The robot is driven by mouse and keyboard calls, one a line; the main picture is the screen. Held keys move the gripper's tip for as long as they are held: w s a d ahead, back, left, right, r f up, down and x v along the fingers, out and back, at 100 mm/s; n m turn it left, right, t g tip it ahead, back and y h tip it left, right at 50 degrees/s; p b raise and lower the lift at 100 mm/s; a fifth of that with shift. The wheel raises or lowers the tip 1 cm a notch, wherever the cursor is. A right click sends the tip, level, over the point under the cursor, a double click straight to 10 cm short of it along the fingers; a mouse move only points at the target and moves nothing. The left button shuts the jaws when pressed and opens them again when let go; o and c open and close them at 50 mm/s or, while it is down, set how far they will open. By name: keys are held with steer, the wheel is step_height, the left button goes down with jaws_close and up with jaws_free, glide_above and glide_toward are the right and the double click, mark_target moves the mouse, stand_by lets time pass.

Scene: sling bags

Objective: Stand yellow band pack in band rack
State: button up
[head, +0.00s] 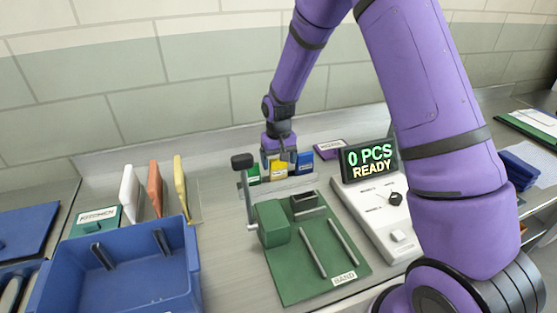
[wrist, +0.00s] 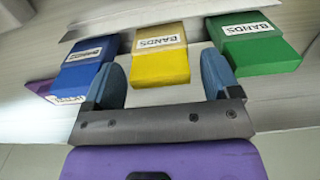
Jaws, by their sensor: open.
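The yellow band pack (head: 279,169) stands upright in the middle of a row at the back of the bench, between a green band pack (head: 253,173) and a blue band pack (head: 304,163). The pale band rack (head: 290,186) runs low along the front of the row. My gripper (head: 277,160) is over the yellow pack, pointing down. In the wrist view the yellow pack (wrist: 159,55) lies between the two open fingers of my gripper (wrist: 163,80), with the blue pack (wrist: 83,64) and green pack (wrist: 255,45) outside them. Small gaps show beside the yellow pack; its lower end is hidden.
A green press (head: 275,226) with an upright lever stands in front of the row. A counter box (head: 375,195) reading "0 PCS READY" is at its right. A blue bin (head: 125,262) and several upright coloured cards (head: 155,188) are at left.

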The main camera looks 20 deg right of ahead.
step_height(320, 180, up, 13)
steer(key=shift+f, duration=0.2)
stand_by(0.3)
steer(key=s+d+r+t, duration=0.2)
steer(key=s+d+r, duration=0.2)
steer(key=s+r, duration=1.1)
steer(key=s+d+r+t, duration=0.1)
steer(key=s+r, duration=0.1)
steer(key=s, duration=0.7)
steer(key=s+d+r+t, duration=0.2)
steer(key=s+r, duration=0.1)
steer(key=s, duration=0.7)
